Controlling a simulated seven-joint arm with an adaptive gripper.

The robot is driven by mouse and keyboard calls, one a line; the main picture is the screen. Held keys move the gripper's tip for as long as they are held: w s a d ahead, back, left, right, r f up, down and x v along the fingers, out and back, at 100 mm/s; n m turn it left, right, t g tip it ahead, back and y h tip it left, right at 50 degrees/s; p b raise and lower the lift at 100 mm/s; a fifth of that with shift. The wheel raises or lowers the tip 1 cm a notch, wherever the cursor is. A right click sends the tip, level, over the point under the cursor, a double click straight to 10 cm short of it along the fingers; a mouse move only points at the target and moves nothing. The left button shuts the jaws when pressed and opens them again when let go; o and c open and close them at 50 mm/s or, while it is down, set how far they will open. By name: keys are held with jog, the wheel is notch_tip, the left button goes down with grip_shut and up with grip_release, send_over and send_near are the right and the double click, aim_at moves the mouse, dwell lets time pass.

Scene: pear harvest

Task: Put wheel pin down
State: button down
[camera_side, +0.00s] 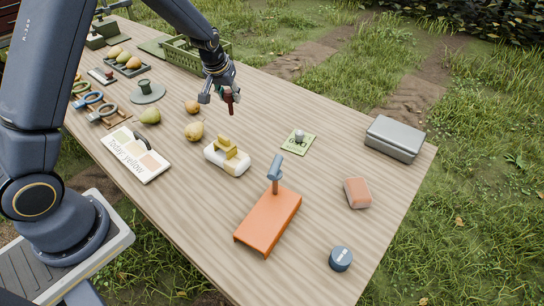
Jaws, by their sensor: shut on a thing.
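My gripper (218,94) is above the far middle of the wooden table, pointing down. It is shut on a small dark red upright piece (228,104), which I take to be the wheel pin. The pin appears held above the tabletop, apart from other things. The fingers and arm hide part of it. A green card (291,147) with a grey knob (299,135) on it lies to the right and nearer.
An orange stand (268,222), white block with yellow top (228,160), pinkish block (357,193), dark blue round tin (340,258) and grey box (395,138) stand around. Tabletop between is clear.

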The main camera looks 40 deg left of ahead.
jog(key=shift+w+a+f, duration=0.4)
jog(key=shift+w+f, duration=1.7)
jog(key=shift+w+a+f, duration=0.35)
jog(key=shift+w+f, duration=1.7)
jog(key=shift+w, duration=0.1)
jog(key=shift+w+a+f, duration=0.4)
jog(key=shift+w+f, duration=1.7)
jog(key=shift+f, duration=0.15)
jog(key=c, duration=0.7)
grip_release()
jog(key=shift+c, duration=0.2)
